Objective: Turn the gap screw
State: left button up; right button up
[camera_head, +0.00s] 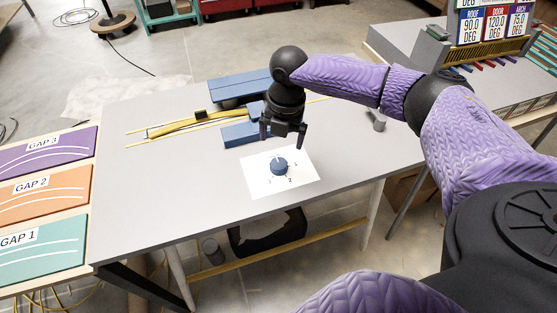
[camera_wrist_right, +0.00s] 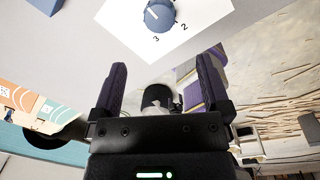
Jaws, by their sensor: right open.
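The gap screw is a round blue knob (camera_head: 279,167) with a white mark on top. It sits on a white card (camera_head: 259,185) printed with small numbers, on the grey table. In the right wrist view the knob (camera_wrist_right: 158,16) shows at the top edge, with the numbers 2 and 3 beside it. My right gripper (camera_head: 283,140) points down, open and empty, above the table just behind the knob and apart from it. In the right wrist view its two purple-lined fingers (camera_wrist_right: 165,68) stand wide apart. My left gripper is not in view.
A blue block assembly with a yellow arm (camera_head: 186,124) stands behind the card on the grey table (camera_head: 150,180). Panels marked GAP 1 (camera_head: 40,250), GAP 2 (camera_head: 45,193) and GAP 3 (camera_head: 45,152) lie at the left. The table's front and left are clear.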

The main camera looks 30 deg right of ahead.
aim_at(279, 164)
jog(key=shift+d+f, duration=0.25)
jog(key=shift+f, duration=0.05)
jog(key=f+b, duration=0.1)
jog(key=f, duration=0.2)
jog(key=f+b, duration=0.1)
jog(key=f, duration=0.2)
jog(key=f+b, duration=0.1)
jog(key=f, duration=0.2)
jog(key=shift+w+a, duration=0.3)
jog(key=shift+a, duration=0.05)
jog(key=shift+c, duration=0.3)
jog(key=shift+r, duration=0.1)
jog(key=c, duration=1.2)
